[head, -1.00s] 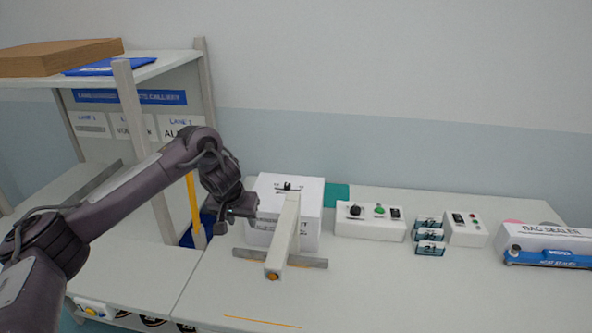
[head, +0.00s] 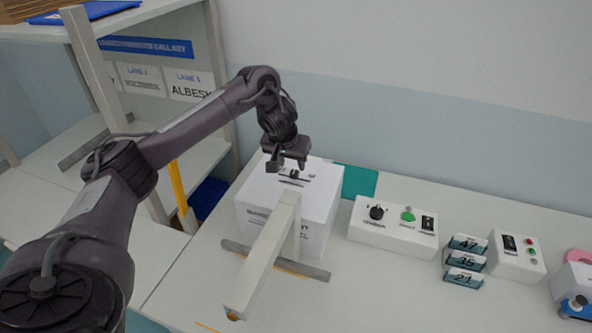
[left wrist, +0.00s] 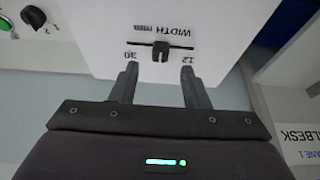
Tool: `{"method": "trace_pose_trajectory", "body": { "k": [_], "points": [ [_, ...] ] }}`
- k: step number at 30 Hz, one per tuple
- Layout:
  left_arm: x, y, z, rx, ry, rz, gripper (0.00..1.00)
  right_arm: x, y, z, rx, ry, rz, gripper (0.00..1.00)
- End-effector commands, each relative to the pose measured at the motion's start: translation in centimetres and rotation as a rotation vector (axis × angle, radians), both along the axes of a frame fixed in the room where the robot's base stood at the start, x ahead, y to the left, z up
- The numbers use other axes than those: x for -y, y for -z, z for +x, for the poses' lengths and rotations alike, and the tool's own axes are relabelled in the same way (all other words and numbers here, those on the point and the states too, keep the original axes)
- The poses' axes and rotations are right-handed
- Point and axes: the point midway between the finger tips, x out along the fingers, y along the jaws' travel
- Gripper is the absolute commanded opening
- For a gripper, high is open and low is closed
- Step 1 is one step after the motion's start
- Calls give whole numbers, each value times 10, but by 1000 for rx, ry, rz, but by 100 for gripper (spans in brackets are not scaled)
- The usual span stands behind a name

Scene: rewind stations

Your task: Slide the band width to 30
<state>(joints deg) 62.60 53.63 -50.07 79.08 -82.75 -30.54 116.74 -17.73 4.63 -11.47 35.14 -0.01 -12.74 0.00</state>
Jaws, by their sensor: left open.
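The white box-shaped station (head: 265,208) has a width slider on its top face. In the left wrist view the slider's black knob (left wrist: 160,51) stands near the middle of a dark slot marked "WIDTH mm", upside down, with 30 at the left end and 12 at the right. In the head view the knob (head: 295,174) is just below my fingers. My left gripper (head: 287,166) points down over the box top. In the left wrist view it (left wrist: 158,74) is open and empty, its fingertips either side of the knob's line and apart from it. My right gripper is out of view.
A pale arm (head: 265,255) projects forward from the box above a grey bar (head: 312,271). To the right are a control box with a dial and green button (head: 393,228), number cards (head: 466,260) and a small button box (head: 517,255). A shelf unit (head: 85,75) stands left.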

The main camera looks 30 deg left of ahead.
Motion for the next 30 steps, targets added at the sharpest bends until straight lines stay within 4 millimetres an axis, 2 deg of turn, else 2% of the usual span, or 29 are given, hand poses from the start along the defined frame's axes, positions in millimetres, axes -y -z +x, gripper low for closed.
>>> {"method": "trace_pose_trajectory", "body": {
  "k": [3, 9, 19, 29, 30],
  "points": [
    [-2, 17, 6, -4, 0, 1, 42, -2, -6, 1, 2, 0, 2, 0],
    [-4, 38, 15, -3, 1, 1, 42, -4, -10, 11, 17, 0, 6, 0],
    [-4, 43, 17, -1, 1, 1, 42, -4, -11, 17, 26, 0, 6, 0],
    [-4, 43, 17, -1, 1, 1, 0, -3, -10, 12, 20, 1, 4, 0],
    [-4, 43, 17, 0, 1, 1, 0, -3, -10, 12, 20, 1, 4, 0]
  ]
}}
